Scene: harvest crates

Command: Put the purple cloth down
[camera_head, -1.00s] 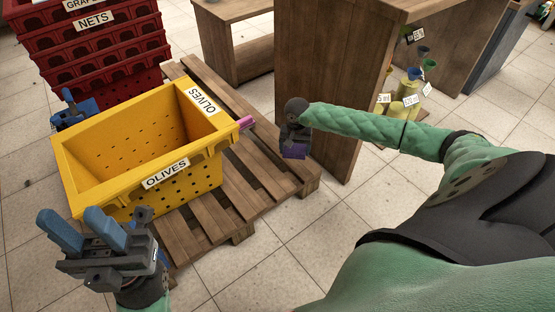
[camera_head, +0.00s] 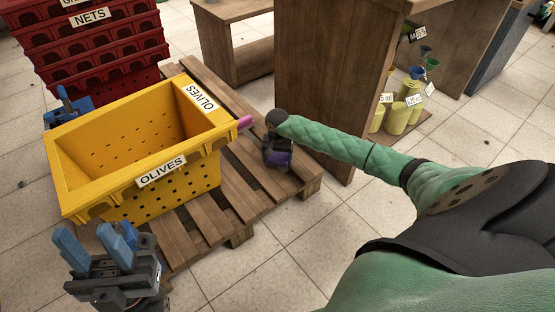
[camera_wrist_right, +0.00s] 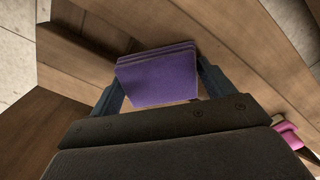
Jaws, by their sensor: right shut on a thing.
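The purple cloth (camera_head: 279,158) is a folded stack held in my right gripper (camera_head: 281,165), above the wooden pallet beside the yellow crate. In the right wrist view the cloth (camera_wrist_right: 158,77) sits between the two blue fingers, with wooden slats behind it. I cannot tell whether the cloth touches the pallet. My left gripper (camera_head: 83,235) has its blue fingers apart and looks empty, in front of the yellow crate at the lower left.
The yellow crate (camera_head: 120,187) labelled OLIVES stands on the pallet (camera_head: 240,195). A pink thing (camera_head: 244,122) is at its right side, also in the right wrist view (camera_wrist_right: 287,132). Red crates (camera_head: 90,45) stand behind. A wooden cabinet (camera_head: 325,95) borders the pallet's right side.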

